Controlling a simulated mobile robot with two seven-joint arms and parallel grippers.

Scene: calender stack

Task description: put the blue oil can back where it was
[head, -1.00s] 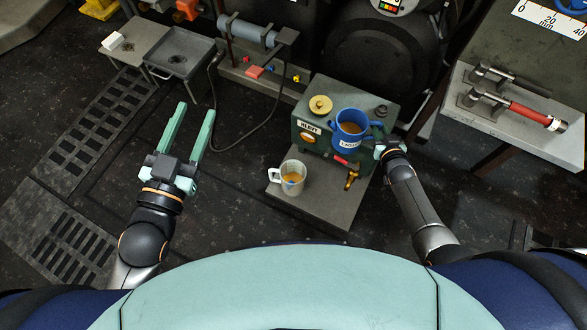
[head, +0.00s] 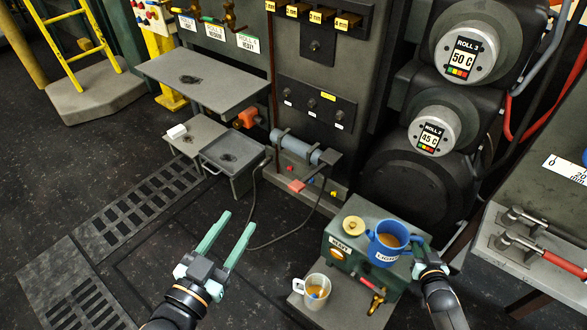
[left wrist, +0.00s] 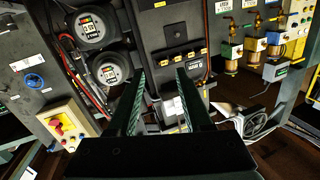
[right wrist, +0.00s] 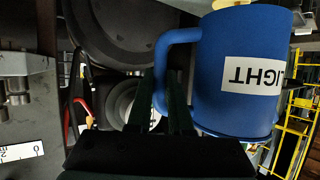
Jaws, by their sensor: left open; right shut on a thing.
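The blue oil can (head: 380,250) is an open blue vessel with a white label and brownish liquid inside. In the head view it is upright over the right part of the green box marked HEAVY (head: 338,256); I cannot tell whether it touches the top. My right gripper (head: 420,252) is shut on its handle from the right. In the right wrist view the can (right wrist: 235,95) fills the right side, its label reading LIGHT, with the handle between the fingers. My left gripper (head: 229,232) is open and empty over the floor at left.
A pale mug (head: 313,288) with brownish content stands on the low grey plate (head: 340,312) before the box. A brass cap (head: 354,226) and a red-handled tap (head: 376,292) are on the box. A bare stained shelf (head: 215,85) and a grey tray (head: 232,152) are further back.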

